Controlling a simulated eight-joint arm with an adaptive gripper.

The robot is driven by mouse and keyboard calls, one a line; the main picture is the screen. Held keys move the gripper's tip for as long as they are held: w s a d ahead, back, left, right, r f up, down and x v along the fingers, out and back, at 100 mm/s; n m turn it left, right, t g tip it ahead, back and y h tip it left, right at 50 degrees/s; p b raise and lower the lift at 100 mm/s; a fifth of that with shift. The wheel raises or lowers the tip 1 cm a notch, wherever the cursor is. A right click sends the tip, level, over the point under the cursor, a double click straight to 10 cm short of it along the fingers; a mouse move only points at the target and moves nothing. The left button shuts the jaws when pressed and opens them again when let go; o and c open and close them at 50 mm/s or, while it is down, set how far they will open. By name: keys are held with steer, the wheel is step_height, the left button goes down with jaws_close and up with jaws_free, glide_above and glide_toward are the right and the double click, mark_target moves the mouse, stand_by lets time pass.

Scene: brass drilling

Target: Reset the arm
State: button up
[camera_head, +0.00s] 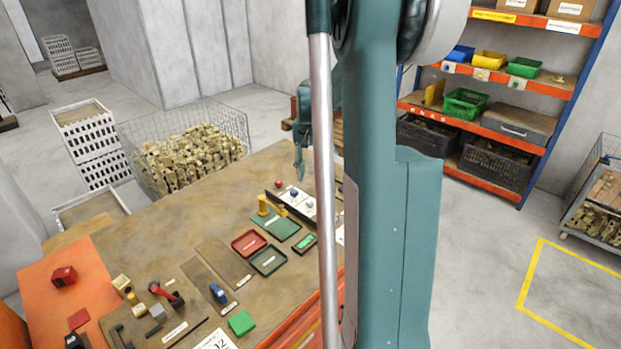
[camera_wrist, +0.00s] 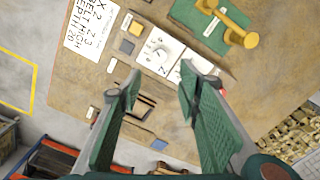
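My gripper (camera_wrist: 158,88) is open and empty in the wrist view. Its two green-padded fingers stand well apart over the workbench, and I see nothing between them but the bench below. In the head view, the teal end of my arm (camera_head: 301,130) hangs above the far side of the workbench (camera_head: 205,215), clear of the parts on it. My own teal arm and a silver rod hide the middle of that view and part of the bench.
Yellow brass parts (camera_head: 263,205) stand by a green mat (camera_head: 275,223); they also show in the wrist view (camera_wrist: 238,35). Red (camera_head: 249,243) and green (camera_head: 268,260) trays lie nearer. A wire bin of brass pieces (camera_head: 190,158) stands behind; shelving (camera_head: 500,65) stands right.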

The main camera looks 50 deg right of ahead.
stand_by(0.7)
steer(key=s+a+r+n+t, duration=0.15)
steer(key=a+r, duration=0.25)
steer(key=a, duration=0.5)
steer(key=s+a+r+n+t+h, duration=0.1)
steer(key=a+r+n, duration=0.15)
steer(key=a, duration=0.55)
steer(key=s+a+r+n+t, duration=0.1)
steer(key=a+r, duration=0.3)
steer(key=a, duration=0.5)
steer(key=s+a+n+t, duration=0.2)
steer(key=s+a, duration=0.5)
steer(key=a, duration=0.4)
steer(key=s+a+f+n+t+y, duration=0.1)
steer(key=s+a+n, duration=0.4)
steer(key=s+a, duration=0.3)
steer(key=a, duration=0.3)
steer(key=shift+s+a+f+t, duration=0.2)
steer(key=shift+t, duration=0.15)
stand_by(1.1)
